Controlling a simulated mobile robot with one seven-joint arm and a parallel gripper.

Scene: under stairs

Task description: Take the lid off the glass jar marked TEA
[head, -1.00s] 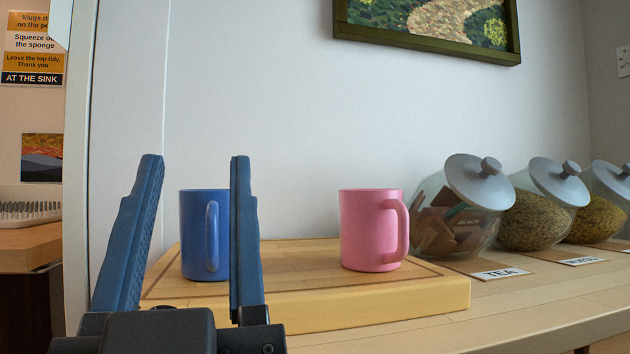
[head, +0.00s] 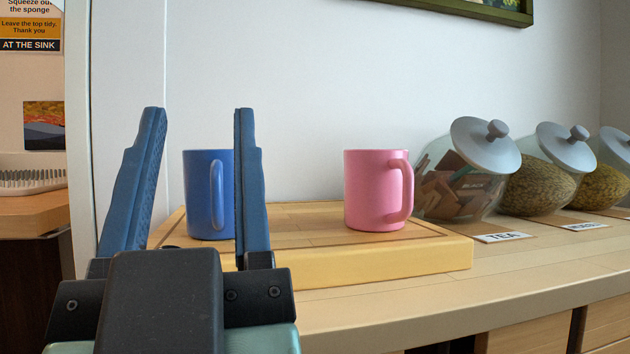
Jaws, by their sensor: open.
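The glass jar marked TEA (head: 441,197) stands tilted on the counter, right of the wooden board, with brown packets inside. Its grey lid (head: 484,146) with a round knob (head: 497,129) is on its slanted mouth. The TEA label (head: 502,237) lies in front of it. My gripper (head: 198,112) is at the left, its two blue fingers open and pointing up, with nothing held between them. It is well left of the jar and in front of the blue mug.
A blue mug (head: 206,195) and a pink mug (head: 373,190) stand on the wooden board (head: 370,262); the pink mug is between my gripper and the jar. Two more lidded jars (head: 538,186) (head: 602,187) stand to the right. The counter front (head: 400,312) is clear.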

